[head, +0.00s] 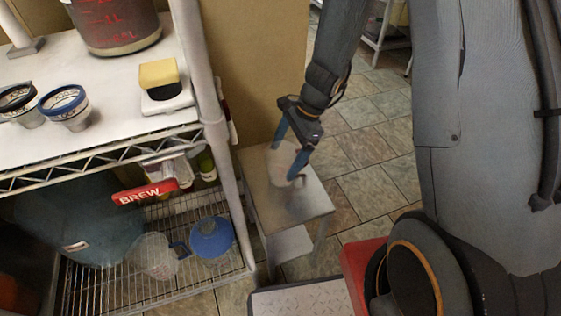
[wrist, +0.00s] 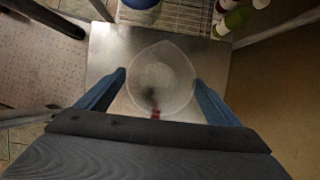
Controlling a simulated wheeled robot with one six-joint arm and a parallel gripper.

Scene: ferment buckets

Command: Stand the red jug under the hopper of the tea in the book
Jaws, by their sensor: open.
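A translucent jug (head: 282,160) stands on a small metal side table (head: 312,200). From above, in the wrist view, its pale round body with a pouring lip (wrist: 162,72) shows, with a small red patch at its near side. My gripper (head: 282,164) is open, its two blue fingers on either side of the jug. In the wrist view the fingers (wrist: 160,85) flank the jug with small gaps; contact is not visible. I cannot make out a hopper or a book in either view.
A wire shelf (head: 110,290) holds a clear jug (head: 152,256), a blue-lidded container (head: 211,240) and a dark vessel with a red BREW tag (head: 146,192).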

